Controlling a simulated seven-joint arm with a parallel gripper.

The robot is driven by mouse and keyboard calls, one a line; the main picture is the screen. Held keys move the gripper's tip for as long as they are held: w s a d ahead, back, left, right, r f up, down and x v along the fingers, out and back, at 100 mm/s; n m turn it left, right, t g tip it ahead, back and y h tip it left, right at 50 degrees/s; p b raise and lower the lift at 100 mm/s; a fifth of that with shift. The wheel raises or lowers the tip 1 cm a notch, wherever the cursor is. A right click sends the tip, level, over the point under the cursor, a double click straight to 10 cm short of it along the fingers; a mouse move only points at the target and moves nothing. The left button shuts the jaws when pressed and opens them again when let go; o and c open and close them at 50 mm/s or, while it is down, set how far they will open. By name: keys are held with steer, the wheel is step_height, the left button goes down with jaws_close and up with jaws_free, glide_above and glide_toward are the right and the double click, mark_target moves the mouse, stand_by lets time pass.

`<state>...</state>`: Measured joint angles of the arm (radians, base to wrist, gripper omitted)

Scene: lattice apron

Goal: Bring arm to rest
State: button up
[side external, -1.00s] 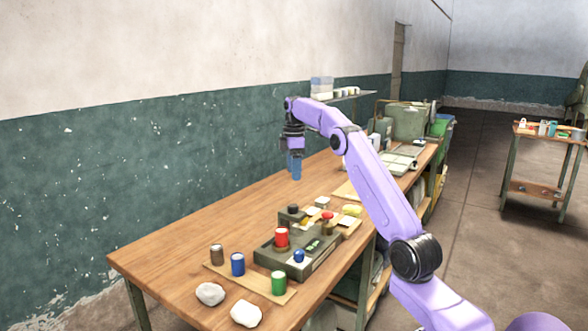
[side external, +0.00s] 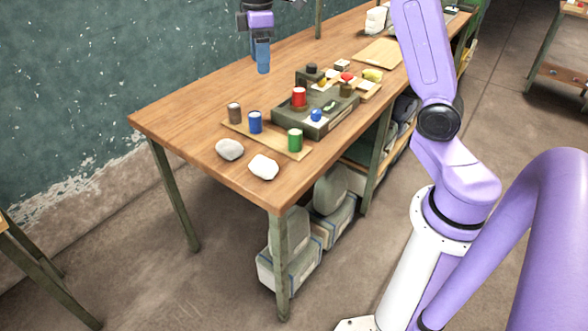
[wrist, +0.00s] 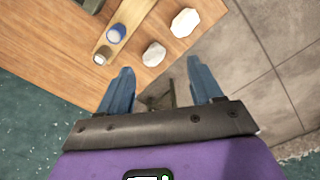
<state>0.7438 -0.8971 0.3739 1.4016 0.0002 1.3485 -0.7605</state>
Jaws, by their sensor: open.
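My gripper (side external: 263,70) hangs above the wooden table (side external: 190,120) on its wall side, fingers pointing down, clear of the objects. In the wrist view its two blue fingers (wrist: 160,66) are spread apart with nothing held between them. My purple arm's middle section is out of the top of the side view.
A grey-green tray (side external: 300,122) holds a red can (side external: 299,97) and small parts. A blue can (side external: 255,122), a brown can (side external: 234,113) and a green can (side external: 295,139) stand on a thin board. Two pale stones (side external: 230,149) (side external: 264,167) lie near the corner.

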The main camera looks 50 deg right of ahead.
steer(key=s+a+f+n, duration=0.1)
steer(key=s+a, duration=0.4)
steer(key=s, duration=0.3)
steer(key=s+a+f, duration=0.2)
steer(key=s+a, duration=0.4)
steer(key=s, duration=0.3)
steer(key=s+d+f, duration=0.1)
steer(key=s+f, duration=0.1)
steer(key=s, duration=0.6)
steer(key=s+d+f+n, duration=0.1)
steer(key=s+f, duration=0.2)
steer(key=s, duration=0.5)
steer(key=shift+s+d+f, duration=0.2)
steer(key=shift+d, duration=0.2)
